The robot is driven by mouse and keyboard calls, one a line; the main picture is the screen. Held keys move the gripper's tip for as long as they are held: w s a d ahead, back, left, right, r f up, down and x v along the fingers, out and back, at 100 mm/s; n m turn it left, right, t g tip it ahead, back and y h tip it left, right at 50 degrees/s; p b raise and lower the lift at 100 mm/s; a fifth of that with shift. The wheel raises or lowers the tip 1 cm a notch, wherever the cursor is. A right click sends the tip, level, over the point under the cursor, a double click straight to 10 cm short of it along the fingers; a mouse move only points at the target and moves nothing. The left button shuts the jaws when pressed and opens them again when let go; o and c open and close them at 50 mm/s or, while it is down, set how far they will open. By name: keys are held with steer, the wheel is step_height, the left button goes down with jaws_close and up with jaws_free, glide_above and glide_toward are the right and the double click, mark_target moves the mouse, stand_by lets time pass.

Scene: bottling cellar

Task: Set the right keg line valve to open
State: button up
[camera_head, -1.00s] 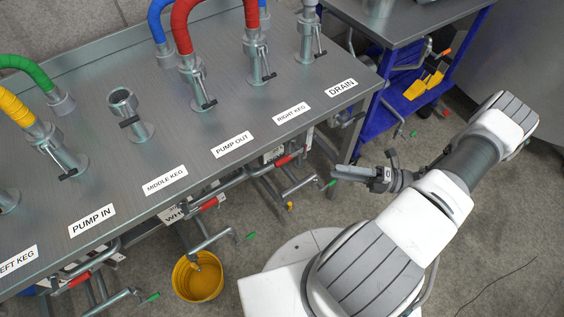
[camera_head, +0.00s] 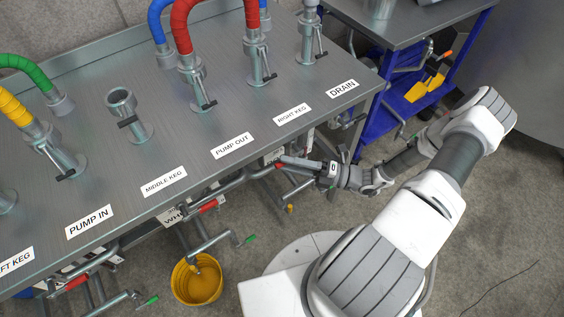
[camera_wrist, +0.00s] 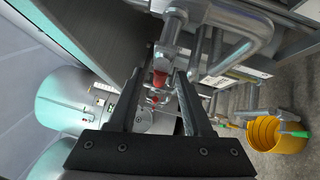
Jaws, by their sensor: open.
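The RIGHT KEG label (camera_head: 292,115) is on the bench top's front edge. The valve's setting is not clear from these views.
The steel bench (camera_head: 200,125) overhangs the pipes and valves. Other red handles (camera_head: 208,206) lie along its front edge. A yellow bucket (camera_head: 197,283) stands on the floor beneath a green-tipped pipe. A blue cart (camera_head: 420,100) is at the back right.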

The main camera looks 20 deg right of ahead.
steer(key=shift+x, duration=1.1)
jaws_close()
stand_by(0.7)
